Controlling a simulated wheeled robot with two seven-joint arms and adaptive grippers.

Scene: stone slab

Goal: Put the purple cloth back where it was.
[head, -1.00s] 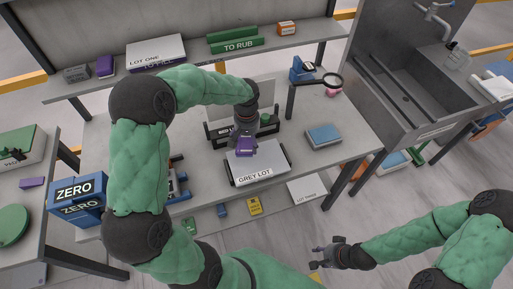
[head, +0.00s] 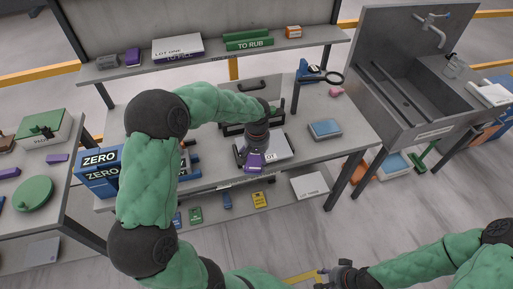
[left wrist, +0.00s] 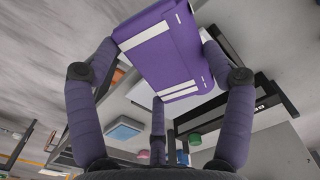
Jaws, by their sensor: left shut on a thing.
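The purple cloth (head: 254,161) is folded, with white stripes, and is held in my left gripper (head: 254,152) over the front part of the grey slab table. It fills the upper middle of the left wrist view (left wrist: 165,48), between the fingers, clear of the table below. It partly covers the grey panel lettered GREY LOT (head: 279,147), whose lettering is now mostly hidden. My right gripper (head: 324,280) is low at the bottom edge, away from the table, and looks open and empty.
A raised back shelf (head: 205,57) carries several boxes and a purple item (head: 133,56). A sink (head: 425,85) stands at the right. The side table (head: 62,205) holds other purple items.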

